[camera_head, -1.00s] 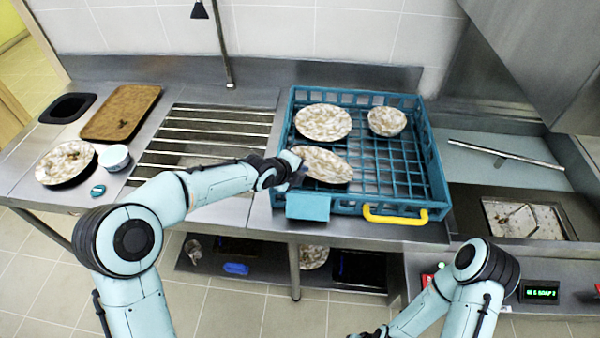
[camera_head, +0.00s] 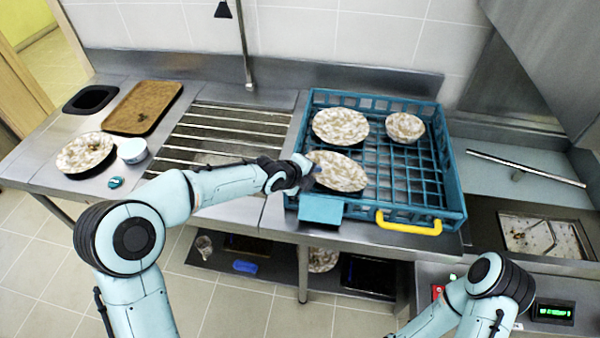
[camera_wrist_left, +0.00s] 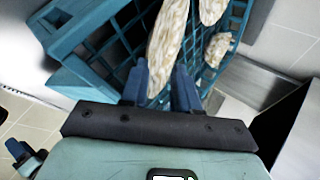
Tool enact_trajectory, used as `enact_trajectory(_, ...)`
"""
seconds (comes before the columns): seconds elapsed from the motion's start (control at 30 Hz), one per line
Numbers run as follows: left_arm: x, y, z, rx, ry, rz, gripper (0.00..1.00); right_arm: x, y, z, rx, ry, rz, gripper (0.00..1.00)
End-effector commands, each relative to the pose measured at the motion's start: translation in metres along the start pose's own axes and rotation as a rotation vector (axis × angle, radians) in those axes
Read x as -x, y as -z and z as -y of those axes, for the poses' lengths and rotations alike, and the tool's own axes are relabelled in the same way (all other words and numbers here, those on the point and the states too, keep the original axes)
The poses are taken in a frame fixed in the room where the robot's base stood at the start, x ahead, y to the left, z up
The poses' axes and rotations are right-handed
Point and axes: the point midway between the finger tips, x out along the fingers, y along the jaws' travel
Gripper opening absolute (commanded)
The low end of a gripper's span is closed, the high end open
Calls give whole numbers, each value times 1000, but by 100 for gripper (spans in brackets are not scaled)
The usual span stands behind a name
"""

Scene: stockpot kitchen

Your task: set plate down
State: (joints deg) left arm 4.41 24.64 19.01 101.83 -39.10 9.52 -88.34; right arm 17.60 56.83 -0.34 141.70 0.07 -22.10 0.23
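An oval-looking mottled cream-brown plate (camera_head: 340,172) is at the front left of the blue dish rack (camera_head: 418,208). It leans at a slant, its lower left rim by my left gripper (camera_head: 308,177). In the left wrist view the same plate (camera_wrist_left: 166,48) runs down between the two blue fingers (camera_wrist_left: 160,90). The fingers stand apart, with a gap beside the plate's rim, so the left gripper looks open around it. The plate's underside contact with the rack is hidden. My right arm is at the lower right in the head view; its gripper is cut off.
Another mottled plate (camera_head: 341,126) and a bowl (camera_head: 405,127) sit at the rack's back. On the left counter are a brown tray (camera_head: 142,108), a soiled plate (camera_head: 86,152) and a small bowl (camera_head: 132,150). A sink (camera_head: 543,236) is at right.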

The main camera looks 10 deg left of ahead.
Motion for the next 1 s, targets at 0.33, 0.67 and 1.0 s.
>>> enact_trajectory(0.33,77,-3,4,1,2,5,30,28,19,17,9,9,-26,43)
enact_trajectory(0.67,97,-1,1,0,1,2,30,41,31,26,15,14,-41,43)
enact_trajectory(1.0,97,0,0,0,0,1,30,41,30,25,14,14,-40,43)
